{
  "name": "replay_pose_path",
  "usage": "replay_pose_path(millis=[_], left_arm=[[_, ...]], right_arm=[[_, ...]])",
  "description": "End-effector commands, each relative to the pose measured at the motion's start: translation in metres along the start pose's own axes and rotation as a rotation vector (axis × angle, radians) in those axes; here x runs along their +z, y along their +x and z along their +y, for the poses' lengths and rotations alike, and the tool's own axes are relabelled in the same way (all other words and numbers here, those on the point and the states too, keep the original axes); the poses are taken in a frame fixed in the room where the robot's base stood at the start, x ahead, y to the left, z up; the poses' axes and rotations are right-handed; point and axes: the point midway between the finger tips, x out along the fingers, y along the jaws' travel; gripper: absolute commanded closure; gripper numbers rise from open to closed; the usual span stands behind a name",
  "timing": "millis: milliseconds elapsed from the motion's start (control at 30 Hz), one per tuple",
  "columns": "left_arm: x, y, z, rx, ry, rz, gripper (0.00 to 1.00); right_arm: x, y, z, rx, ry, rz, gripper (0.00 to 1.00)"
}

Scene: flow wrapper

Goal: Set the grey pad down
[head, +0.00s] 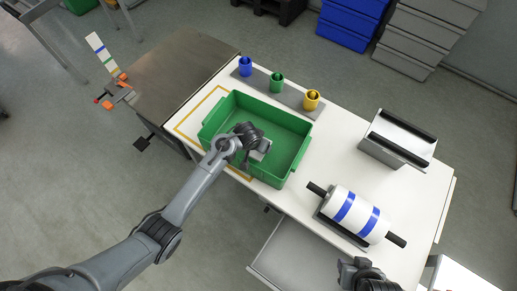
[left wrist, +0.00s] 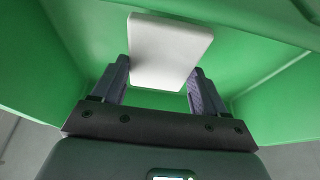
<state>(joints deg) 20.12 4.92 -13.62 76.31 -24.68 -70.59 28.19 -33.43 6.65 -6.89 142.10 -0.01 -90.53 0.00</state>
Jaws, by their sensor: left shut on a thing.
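The grey pad (left wrist: 168,52) is a flat, light rectangle with rounded corners. In the left wrist view it is between the fingers of my left gripper (left wrist: 158,85), which is shut on it. In the head view the pad (head: 262,149) shows as a small pale shape beside my left gripper (head: 254,146), over the green bin (head: 236,97). The bin's green walls surround the pad in the left wrist view. I cannot tell whether the pad touches the bin floor. My right gripper (head: 362,272) is at the bottom of the head view; its fingers are not clear.
A film roll with blue bands (head: 355,215) lies on a cradle right of the bin. A grey metal holder (head: 397,139) stands at the right. Blue, green and yellow cups (head: 277,82) stand behind the bin. An open drawer (head: 290,262) juts out in front.

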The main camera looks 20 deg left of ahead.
Motion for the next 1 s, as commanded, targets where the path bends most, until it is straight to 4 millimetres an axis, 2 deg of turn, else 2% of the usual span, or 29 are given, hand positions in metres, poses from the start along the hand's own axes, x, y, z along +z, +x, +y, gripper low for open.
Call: replay_pose_path(millis=[167,400,867,900,1000], left_arm=[[0.003,0.009,-0.001,-0.001,-0.001,0.001,0.55],[0.014,0.035,-0.001,-0.001,-0.001,-0.001,0.55],[0.017,0.04,-0.001,-0.001,-0.001,0.0,0.55],[0.016,0.04,-0.001,-0.001,-0.001,0.0,0.21],[0.017,0.04,-0.001,-0.001,-0.001,0.0,0.06]], right_arm=[[0.001,0.003,0.0,0.001,-0.001,0.0,0.62],[0.003,0.01,0.001,0.004,-0.005,0.0,0.62],[0.002,0.01,0.002,0.006,-0.006,0.003,0.62],[0.002,0.01,0.002,0.006,-0.006,0.003,0.62],[0.002,0.01,0.001,0.005,-0.005,0.003,0.62]])
